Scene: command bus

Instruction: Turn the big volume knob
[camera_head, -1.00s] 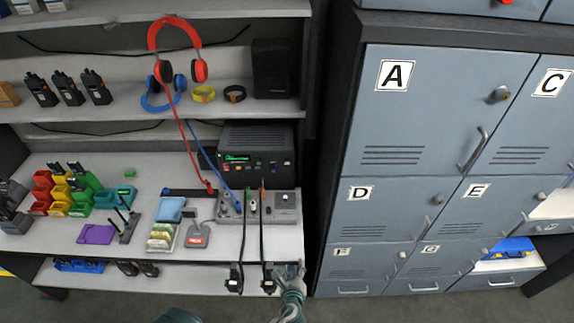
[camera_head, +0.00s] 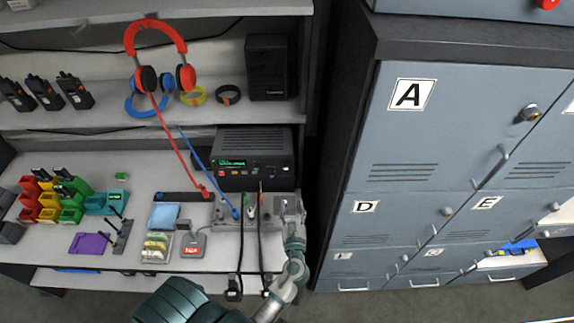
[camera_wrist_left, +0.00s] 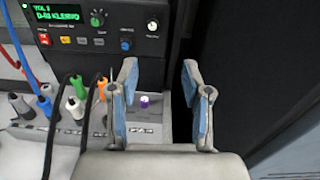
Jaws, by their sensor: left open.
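A black radio (camera_head: 262,165) with a lit green display stands at the back right of the desk. The left wrist view shows its front (camera_wrist_left: 100,65), with a silver knob (camera_wrist_left: 153,24), a blue-ringed knob (camera_wrist_left: 127,44) and a small knob (camera_wrist_left: 97,18). A grey box (camera_head: 228,208) in front of it carries plugs and a white knob with a purple top (camera_wrist_left: 144,101). I cannot tell which knob is the big volume knob. My left gripper (camera_head: 294,216) is open and empty at the box's right end. In the left wrist view its fingers (camera_wrist_left: 160,75) stand apart, below the radio front.
Blue-grey lockers (camera_head: 405,130) stand close on the right, past a dark gap. Black cables (camera_head: 240,258) hang over the desk's front edge. A red-labelled device (camera_head: 193,245) lies left of the gripper.

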